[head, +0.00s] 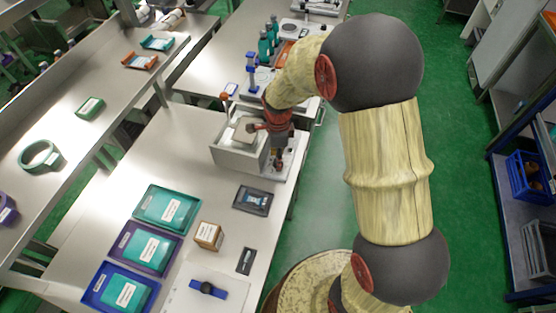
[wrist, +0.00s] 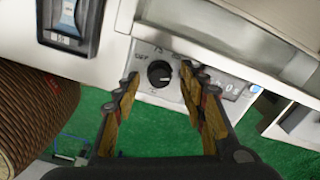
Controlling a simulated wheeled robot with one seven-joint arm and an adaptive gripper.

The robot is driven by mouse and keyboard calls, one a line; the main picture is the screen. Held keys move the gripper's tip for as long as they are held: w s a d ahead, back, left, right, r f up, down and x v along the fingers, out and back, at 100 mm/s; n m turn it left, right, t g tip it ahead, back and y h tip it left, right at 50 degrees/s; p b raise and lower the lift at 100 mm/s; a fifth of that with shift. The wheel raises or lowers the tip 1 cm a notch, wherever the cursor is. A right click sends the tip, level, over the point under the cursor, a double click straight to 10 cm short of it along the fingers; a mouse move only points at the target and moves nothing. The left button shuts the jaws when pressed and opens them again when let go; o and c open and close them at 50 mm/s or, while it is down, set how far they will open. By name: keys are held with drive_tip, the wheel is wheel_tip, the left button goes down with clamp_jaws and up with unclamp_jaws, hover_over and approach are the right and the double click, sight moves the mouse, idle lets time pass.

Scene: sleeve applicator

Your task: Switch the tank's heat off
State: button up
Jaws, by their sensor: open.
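The tank (head: 226,157) is a pale grey open box near the bench's front edge in the head view. Its front panel (wrist: 176,92) fills the middle of the wrist view. A round black knob (wrist: 158,74) sits on this panel, with small markings to its left and above; one at the left looks like OFF. A light mark on the knob seems to point right, but it is too small to be sure. My gripper (wrist: 160,76) is open, one finger on each side of the knob, with no clear contact. In the head view my gripper (head: 279,158) is at the tank's front side.
A dark framed device (head: 253,199) lies on the bench beside the tank. Teal, purple and blue trays (head: 170,207), a small box (head: 208,235) and a blue-strapped item (head: 207,288) lie nearer. Green floor (head: 325,200) is open in front of the bench.

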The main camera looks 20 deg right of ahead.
drive_tip(key=shift+f, duration=0.5)
clamp_jaws()
idle(0.3)
